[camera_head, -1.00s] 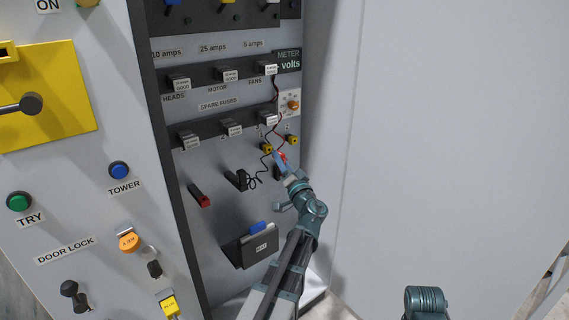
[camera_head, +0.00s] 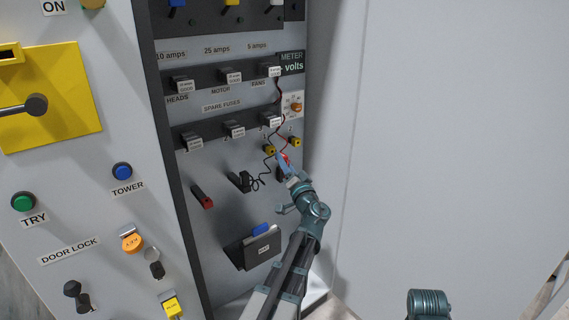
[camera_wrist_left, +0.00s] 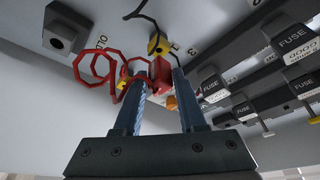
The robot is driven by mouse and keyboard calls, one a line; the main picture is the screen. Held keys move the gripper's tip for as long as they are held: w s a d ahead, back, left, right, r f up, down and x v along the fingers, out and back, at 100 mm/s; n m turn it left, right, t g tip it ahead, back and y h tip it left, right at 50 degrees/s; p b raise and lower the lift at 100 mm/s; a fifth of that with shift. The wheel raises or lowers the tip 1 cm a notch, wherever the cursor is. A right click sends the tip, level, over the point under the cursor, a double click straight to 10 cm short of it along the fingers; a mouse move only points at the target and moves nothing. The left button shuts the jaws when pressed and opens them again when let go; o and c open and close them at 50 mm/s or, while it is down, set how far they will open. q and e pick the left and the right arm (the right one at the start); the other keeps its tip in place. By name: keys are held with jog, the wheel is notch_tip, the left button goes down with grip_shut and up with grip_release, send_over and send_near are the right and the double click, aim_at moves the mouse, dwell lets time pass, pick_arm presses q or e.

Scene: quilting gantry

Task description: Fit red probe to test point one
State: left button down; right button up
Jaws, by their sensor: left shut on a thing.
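The red probe (camera_wrist_left: 161,75) is between the fingers of my left gripper (camera_wrist_left: 159,72), which is shut on it. A looped red lead (camera_wrist_left: 97,65) hangs beside it. In the head view my left gripper (camera_head: 284,164) is at the panel, just below two yellow test points, a left one (camera_head: 269,150) and a right one (camera_head: 295,142). In the wrist view a yellow test point (camera_wrist_left: 157,45) is just beyond the probe. Its number is hard to read, and I cannot tell whether the probe touches it. My right gripper is not in view.
A black holder (camera_head: 240,181) with a coiled black lead is left of my gripper. A red handle (camera_head: 202,197) and a dark bin (camera_head: 253,248) are lower. Fuse rows (camera_head: 230,128) and the orange meter knob (camera_head: 296,107) are above. The right wall (camera_head: 450,130) is bare.

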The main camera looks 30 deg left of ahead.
pick_arm(q)
jog(key=shift+w+a, duration=0.3)
jog(key=shift+a, duration=0.35)
jog(key=shift+w+a, duration=0.25)
jog(key=shift+a, duration=0.35)
dwell(0.3)
jog(key=shift+c, duration=2)
grip_release()
jog(key=b+v, duration=0.3)
jog(key=v, duration=1.1)
